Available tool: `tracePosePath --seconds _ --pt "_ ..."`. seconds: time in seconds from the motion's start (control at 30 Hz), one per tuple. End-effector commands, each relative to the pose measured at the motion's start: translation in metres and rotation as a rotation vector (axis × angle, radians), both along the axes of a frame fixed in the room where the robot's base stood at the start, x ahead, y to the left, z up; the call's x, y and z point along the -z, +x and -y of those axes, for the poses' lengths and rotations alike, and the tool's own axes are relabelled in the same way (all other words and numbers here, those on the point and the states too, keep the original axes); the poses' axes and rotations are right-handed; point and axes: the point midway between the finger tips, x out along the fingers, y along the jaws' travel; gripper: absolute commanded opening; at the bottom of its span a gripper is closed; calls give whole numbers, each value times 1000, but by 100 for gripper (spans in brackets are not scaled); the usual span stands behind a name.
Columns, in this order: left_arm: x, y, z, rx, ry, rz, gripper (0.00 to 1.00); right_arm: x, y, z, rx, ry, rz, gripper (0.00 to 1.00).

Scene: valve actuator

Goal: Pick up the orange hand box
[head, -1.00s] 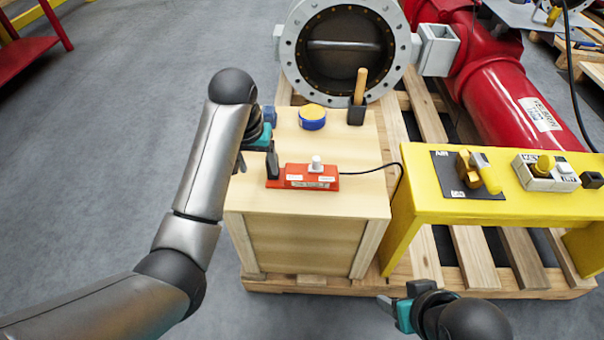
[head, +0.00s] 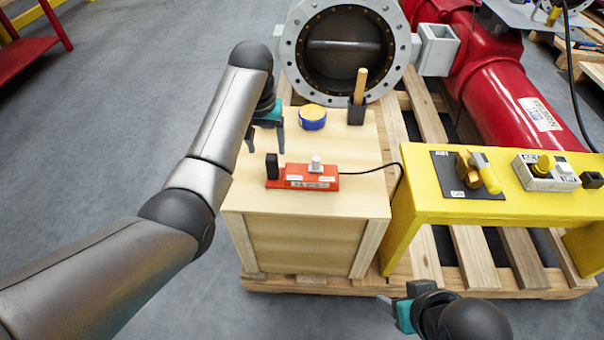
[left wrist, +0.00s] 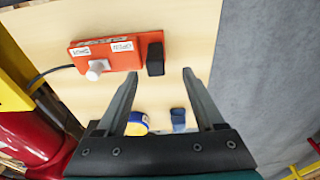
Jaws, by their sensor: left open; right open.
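The orange hand box (head: 312,178) lies on top of the wooden crate, with a white knob and pale labels on it. A black upright block (head: 272,166) is at its left end, and a black cable runs off its right side. In the left wrist view the orange box (left wrist: 108,54) and the black block (left wrist: 155,59) lie beyond the fingertips. My left gripper (head: 266,150) is open and empty, above the crate just behind the black block. In the left wrist view its fingers (left wrist: 160,82) are spread apart. My right gripper (head: 393,302) is open, low at the front, away from the box.
The wooden crate (head: 300,238) also carries a blue and yellow tin (head: 312,117) and a black holder with a wooden handle (head: 357,98). A yellow stand (head: 428,205) is to the right. A large grey flanged valve (head: 290,60) stands behind.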

Motion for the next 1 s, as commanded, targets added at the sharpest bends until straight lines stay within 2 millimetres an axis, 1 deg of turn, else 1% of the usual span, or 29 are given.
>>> tracePosePath --seconds 0.17,0.4,0.5,0.6,0.83,1.0 --pt "12 2 3 1 0 -2 70 0 0 0 0 0 0 54" --pt "41 8 7 0 0 -3 70 0 0 0 0 0 0 54" --pt "48 9 7 0 0 -1 70 0 0 0 0 0 0 54" --pt "52 10 7 0 0 0 70 0 0 0 0 0 0 54" --pt "52 10 7 0 0 1 70 0 0 0 0 0 0 54" --pt "52 10 7 0 0 1 51 0 0 0 0 0 0 54"
